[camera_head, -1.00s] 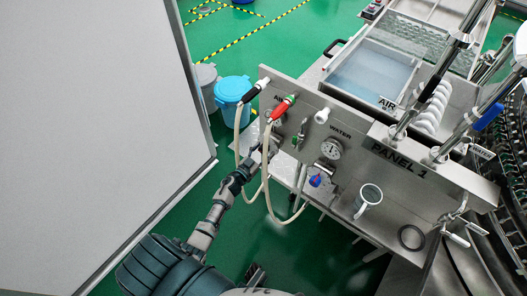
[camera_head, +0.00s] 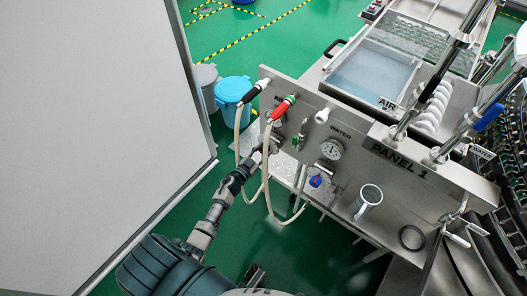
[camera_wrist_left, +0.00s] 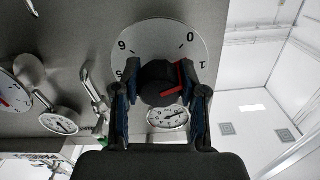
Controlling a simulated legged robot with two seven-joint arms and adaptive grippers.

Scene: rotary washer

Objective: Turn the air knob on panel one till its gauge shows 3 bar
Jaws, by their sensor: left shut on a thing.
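Panel 1 (camera_head: 400,166) is a steel board with gauges and hoses. In the left wrist view, the air knob (camera_wrist_left: 158,86) is black with a red mark. It sits on a round white dial plate (camera_wrist_left: 150,38) showing 0, 1, 5 and 6. My left gripper (camera_wrist_left: 160,82) is shut on the knob, one finger on each side. Its gauge (camera_wrist_left: 167,117) shows just beyond the knob, partly covered, and I cannot read it surely. In the head view my left gripper (camera_head: 256,160) reaches the panel's lower left, and the knob is hidden there.
Pale hoses (camera_head: 264,195) hang close to my left gripper. The water gauge (camera_head: 331,149) and a blue knob (camera_head: 316,181) are to its right. A large pale board (camera_head: 90,130) fills the left.

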